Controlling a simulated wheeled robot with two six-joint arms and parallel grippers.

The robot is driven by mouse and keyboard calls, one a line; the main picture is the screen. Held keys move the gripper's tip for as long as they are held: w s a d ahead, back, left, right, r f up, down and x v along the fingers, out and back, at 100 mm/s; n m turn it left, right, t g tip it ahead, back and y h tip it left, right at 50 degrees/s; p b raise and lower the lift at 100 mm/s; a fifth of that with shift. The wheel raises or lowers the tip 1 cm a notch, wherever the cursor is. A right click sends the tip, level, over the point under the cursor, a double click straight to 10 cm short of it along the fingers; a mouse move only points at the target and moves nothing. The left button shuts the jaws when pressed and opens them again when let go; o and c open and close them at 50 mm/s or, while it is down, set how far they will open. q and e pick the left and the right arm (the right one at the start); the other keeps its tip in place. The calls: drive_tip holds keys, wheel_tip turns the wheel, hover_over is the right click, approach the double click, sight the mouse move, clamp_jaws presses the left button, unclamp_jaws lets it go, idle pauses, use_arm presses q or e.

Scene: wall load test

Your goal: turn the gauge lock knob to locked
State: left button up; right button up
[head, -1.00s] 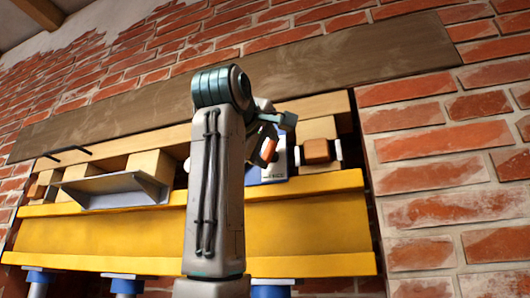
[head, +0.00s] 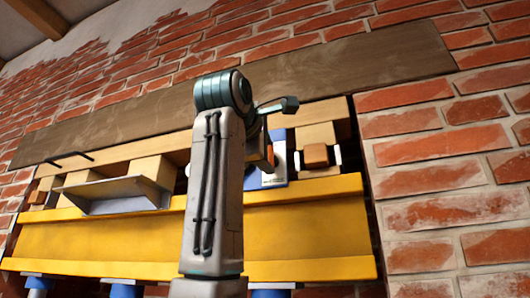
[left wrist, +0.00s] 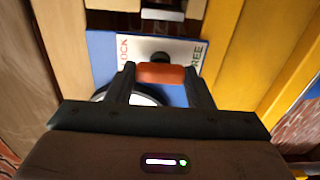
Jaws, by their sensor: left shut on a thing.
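The gauge lock knob has an orange-red handle (left wrist: 160,73), which lies crosswise between my left gripper's fingers (left wrist: 161,82) in the left wrist view. The fingers are shut on it, one at each end. Behind it is a blue gauge panel (left wrist: 103,58) with a pale label plate (left wrist: 140,45). LOCK is printed at the plate's left and FREE at its right. A dark round part (left wrist: 160,57) shows just beyond the handle. A round white dial (left wrist: 143,99) is partly hidden by the gripper. In the head view, my left arm covers much of the panel (head: 280,145). My right gripper is not in view.
A yellow beam (head: 300,220) runs below the panel, on blue-topped posts. A brown block in a white bracket (head: 316,155) is close to the panel's right. A grey shelf (head: 115,190) is at the left. A dark plank (head: 330,65) crosses the brick wall above.

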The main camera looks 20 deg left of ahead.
use_arm(q)
drive_tip(key=shift+r, duration=0.1)
drive_tip(key=o, duration=0.7)
drive_tip(key=shift+w, duration=0.25)
drive_tip(key=shift+d, duration=0.1)
drive_tip(key=s+b, duration=0.2)
drive_tip(key=s, duration=0.3)
drive_tip(key=s+b, duration=0.3)
drive_tip(key=s, duration=0.2)
drive_tip(key=shift+s+a, duration=0.2)
drive_tip(key=shift+s, duration=0.2)
